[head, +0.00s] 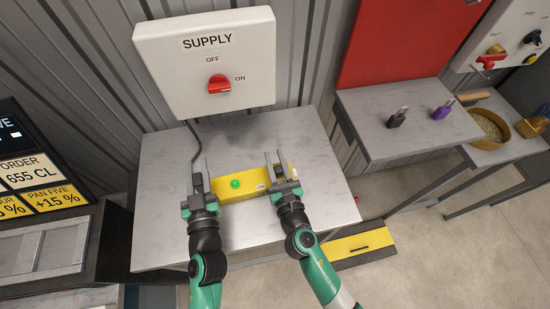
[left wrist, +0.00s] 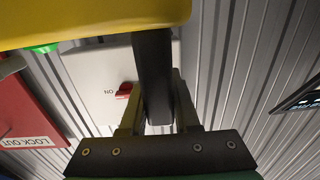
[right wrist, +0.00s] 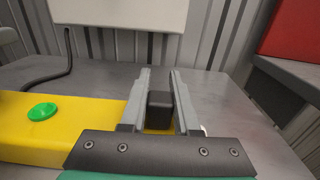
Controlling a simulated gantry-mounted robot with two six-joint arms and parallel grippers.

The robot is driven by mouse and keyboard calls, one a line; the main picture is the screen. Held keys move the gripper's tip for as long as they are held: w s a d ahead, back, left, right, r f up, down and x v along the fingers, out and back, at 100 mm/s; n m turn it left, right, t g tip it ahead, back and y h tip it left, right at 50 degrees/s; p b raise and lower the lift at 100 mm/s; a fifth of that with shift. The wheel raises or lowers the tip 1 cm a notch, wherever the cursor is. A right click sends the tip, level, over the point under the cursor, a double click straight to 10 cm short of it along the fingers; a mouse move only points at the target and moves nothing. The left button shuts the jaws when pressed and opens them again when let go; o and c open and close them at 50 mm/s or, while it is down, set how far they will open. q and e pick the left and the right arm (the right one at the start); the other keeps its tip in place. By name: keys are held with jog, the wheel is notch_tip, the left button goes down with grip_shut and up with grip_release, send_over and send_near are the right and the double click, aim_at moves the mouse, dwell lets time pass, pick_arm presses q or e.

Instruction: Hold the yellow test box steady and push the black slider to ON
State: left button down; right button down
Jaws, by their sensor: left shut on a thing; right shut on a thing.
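The yellow test box (head: 238,186) lies on the grey bench, with a green button (head: 235,184) on top. My left gripper (head: 198,168) is at the box's left end. In the left wrist view its jaws are shut on a black bar-like part (left wrist: 152,75) beside the box; I cannot tell whether this is a handle or the cable. My right gripper (head: 272,153) is over the box's right end. In the right wrist view it is shut on the black slider (right wrist: 160,108), a small dark block between its fingers. The slider's ON mark is not readable.
A white SUPPLY box (head: 207,65) with a red knob (head: 219,85) hangs behind the bench. A black cable (head: 192,140) runs down from it towards my left gripper. The bench (head: 160,235) is clear around the box. Another bench (head: 400,135) with padlocks stands right.

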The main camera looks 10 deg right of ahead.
aim_at(256, 170)
pick_arm(q)
jog(key=shift+a+f, duration=0.1)
jog(key=shift+f, duration=0.25)
dwell(0.6)
pick_arm(e)
jog(key=shift+s+a, duration=0.15)
jog(key=shift+a, duration=2.65)
jog(key=c, duration=0.6)
grip_release()
jog(key=shift+a, duration=0.1)
jog(key=shift+c, duration=0.2)
jog(key=s, duration=1.2)
jog(key=shift+d, duration=0.35)
jog(key=shift+w, duration=0.1)
